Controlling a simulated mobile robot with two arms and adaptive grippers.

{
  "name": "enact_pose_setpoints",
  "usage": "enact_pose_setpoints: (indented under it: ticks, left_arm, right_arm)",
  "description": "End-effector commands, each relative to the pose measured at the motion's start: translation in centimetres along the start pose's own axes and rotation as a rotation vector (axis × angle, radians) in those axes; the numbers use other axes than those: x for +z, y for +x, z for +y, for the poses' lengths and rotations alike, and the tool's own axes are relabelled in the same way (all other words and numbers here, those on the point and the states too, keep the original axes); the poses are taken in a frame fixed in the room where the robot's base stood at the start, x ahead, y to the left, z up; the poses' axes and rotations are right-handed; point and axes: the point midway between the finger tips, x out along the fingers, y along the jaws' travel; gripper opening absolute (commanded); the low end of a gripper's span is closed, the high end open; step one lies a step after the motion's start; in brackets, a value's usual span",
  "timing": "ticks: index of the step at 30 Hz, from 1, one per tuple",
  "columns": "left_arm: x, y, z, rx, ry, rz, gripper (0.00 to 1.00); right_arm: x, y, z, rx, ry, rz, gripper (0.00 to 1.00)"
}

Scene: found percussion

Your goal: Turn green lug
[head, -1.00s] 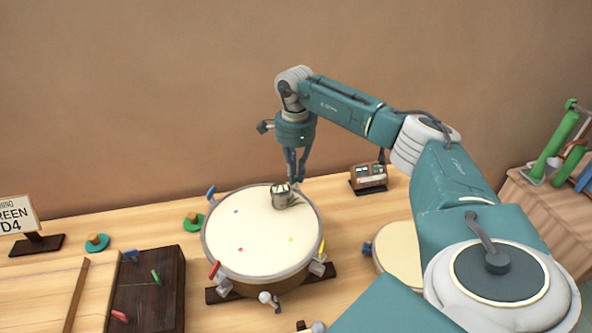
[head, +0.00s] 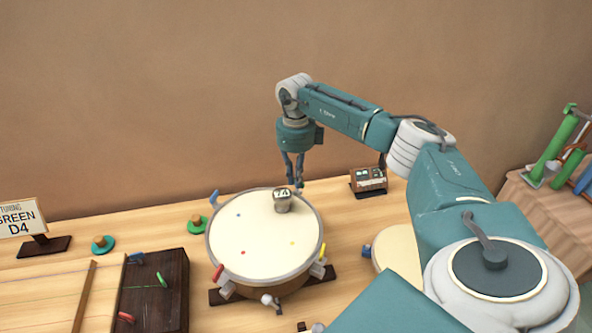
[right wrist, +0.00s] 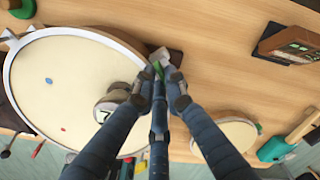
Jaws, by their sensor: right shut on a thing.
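The round drum (head: 262,245) has a cream head with coloured dots and lugs around its rim; it also shows in the right wrist view (right wrist: 60,100). My right gripper (head: 297,184) reaches down at the drum's far right rim. In the right wrist view its fingertips (right wrist: 161,76) are shut on the green lug (right wrist: 157,68), of which only a small green part shows. In the head view I cannot make out the green lug behind the fingers. A small grey gauge (head: 282,201) with a number on its face sits on the drumhead beside the gripper. My left gripper is not in view.
A placard (head: 20,219) reading "GREEN D4" stands at the left. A stringed board (head: 150,290) lies front left. A smaller drum (head: 396,248) is close on the right, partly behind my arm. A small brown box (head: 368,180) stands back right.

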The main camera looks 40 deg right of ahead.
Motion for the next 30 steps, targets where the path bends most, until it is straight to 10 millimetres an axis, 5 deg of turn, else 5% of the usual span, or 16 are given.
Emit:
enact_pose_setpoints:
  ticks: [30]
  left_arm:
    - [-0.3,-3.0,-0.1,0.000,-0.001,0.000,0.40]
  right_arm:
    - [0.4,-0.5,-0.7,0.002,0.948,-0.010,0.00]
